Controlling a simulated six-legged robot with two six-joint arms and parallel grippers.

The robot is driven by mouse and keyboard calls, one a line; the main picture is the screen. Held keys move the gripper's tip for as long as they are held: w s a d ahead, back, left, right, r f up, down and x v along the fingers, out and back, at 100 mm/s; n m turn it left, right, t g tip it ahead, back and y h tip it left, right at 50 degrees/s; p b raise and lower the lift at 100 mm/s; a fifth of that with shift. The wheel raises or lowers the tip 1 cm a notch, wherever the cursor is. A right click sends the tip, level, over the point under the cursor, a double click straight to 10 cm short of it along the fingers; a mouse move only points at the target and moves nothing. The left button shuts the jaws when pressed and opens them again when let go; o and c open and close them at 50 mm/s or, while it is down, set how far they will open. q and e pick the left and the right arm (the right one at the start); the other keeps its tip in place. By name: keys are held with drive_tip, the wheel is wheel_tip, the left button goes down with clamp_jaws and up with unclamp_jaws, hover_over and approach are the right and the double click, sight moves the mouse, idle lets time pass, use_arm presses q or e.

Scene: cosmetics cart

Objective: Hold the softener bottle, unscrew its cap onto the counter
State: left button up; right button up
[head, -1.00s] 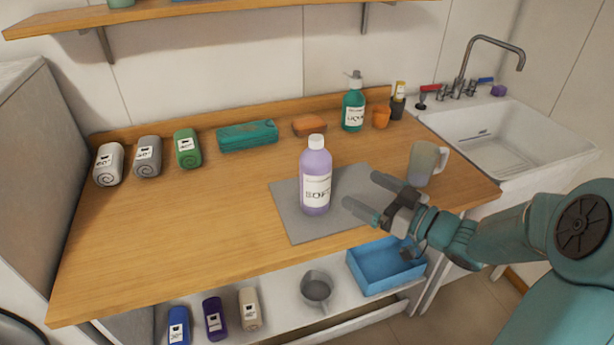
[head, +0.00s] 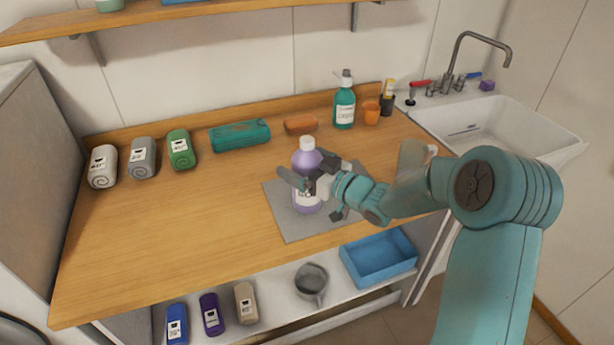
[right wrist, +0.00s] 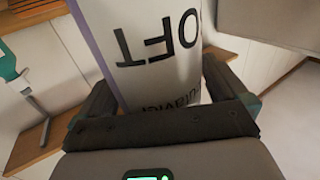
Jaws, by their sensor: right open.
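The softener bottle (head: 305,160) is light purple with a white cap (head: 307,143) and stands upright on a grey mat (head: 283,222). The cap sits on its neck. My right gripper (head: 316,174) is open, with its fingers on either side of the bottle body. In the right wrist view the bottle's white label (right wrist: 160,50) fills the space between the fingers (right wrist: 158,92). I cannot tell whether either finger touches it. My gripper hides part of the bottle's front. My left gripper is not in view.
Behind the bottle are an orange soap bar (head: 301,124), a teal case (head: 240,135) and a green pump bottle (head: 344,105). A mug (head: 411,160) is partly hidden by my right arm. The wooden counter (head: 170,235) left of the mat is clear.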

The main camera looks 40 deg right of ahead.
drive_tip(key=shift+w+a, duration=0.1)
drive_tip(key=shift+w, duration=0.15)
drive_tip(key=c, duration=1.4)
drive_tip(key=shift+o, duration=0.2)
drive_tip(key=shift+r, duration=0.15)
drive_tip(key=shift+r, duration=0.55)
wheel_tip(320, 180, up, 19)
drive_tip(key=p, duration=0.2)
drive_tip(key=shift+f, duration=0.1)
